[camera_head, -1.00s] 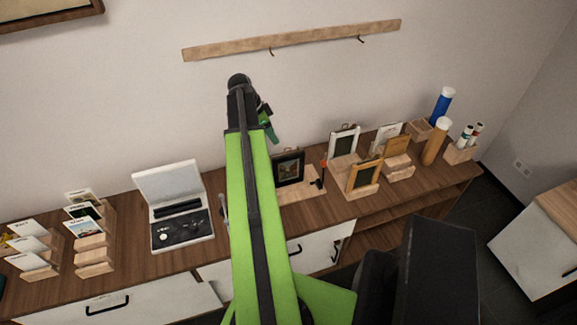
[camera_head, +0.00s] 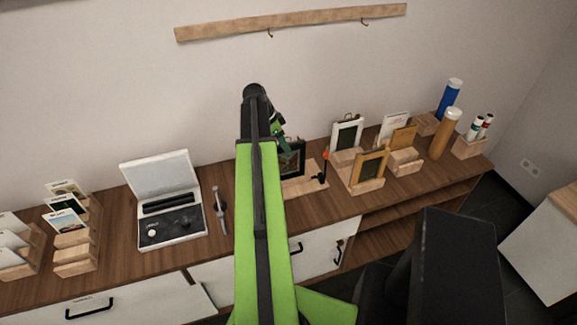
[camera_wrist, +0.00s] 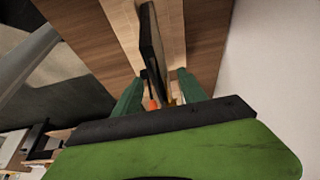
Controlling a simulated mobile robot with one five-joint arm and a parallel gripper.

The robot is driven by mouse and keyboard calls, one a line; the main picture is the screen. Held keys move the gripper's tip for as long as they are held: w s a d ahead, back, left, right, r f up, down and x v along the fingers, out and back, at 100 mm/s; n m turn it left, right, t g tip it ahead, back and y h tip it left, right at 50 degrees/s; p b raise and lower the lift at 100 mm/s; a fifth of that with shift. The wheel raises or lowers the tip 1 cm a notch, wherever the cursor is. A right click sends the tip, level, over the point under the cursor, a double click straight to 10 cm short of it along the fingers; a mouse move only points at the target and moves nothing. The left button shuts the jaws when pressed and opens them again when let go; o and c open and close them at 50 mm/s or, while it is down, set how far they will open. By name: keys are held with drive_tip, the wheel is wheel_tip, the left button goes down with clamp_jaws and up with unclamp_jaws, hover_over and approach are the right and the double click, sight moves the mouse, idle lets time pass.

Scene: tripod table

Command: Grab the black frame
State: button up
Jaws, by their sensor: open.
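The black frame (camera_head: 292,160) stands on a light wooden stand (camera_head: 305,184) on the sideboard, holding a dark picture. My arm hides its left part in the head view. My gripper (camera_head: 281,133) has green fingers and is at the frame's upper left in that view. In the wrist view my gripper (camera_wrist: 158,76) is open, with one finger on each side of the black frame (camera_wrist: 151,40), which shows nearly edge-on. I cannot tell whether a finger touches it.
A small orange-topped tool (camera_head: 324,166) stands right of the frame. A white-framed picture (camera_head: 347,133) and a golden frame (camera_head: 369,164) stand farther right. An open white case (camera_head: 165,174) and a slim grey tool (camera_head: 219,208) lie left. The wall is close behind.

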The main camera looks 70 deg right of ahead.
sight(288, 159)
drive_tip(key=b+x, duration=0.4)
drive_tip(key=x, duration=0.1)
drive_tip(key=shift+s, duration=0.1)
clamp_jaws()
idle(1.2)
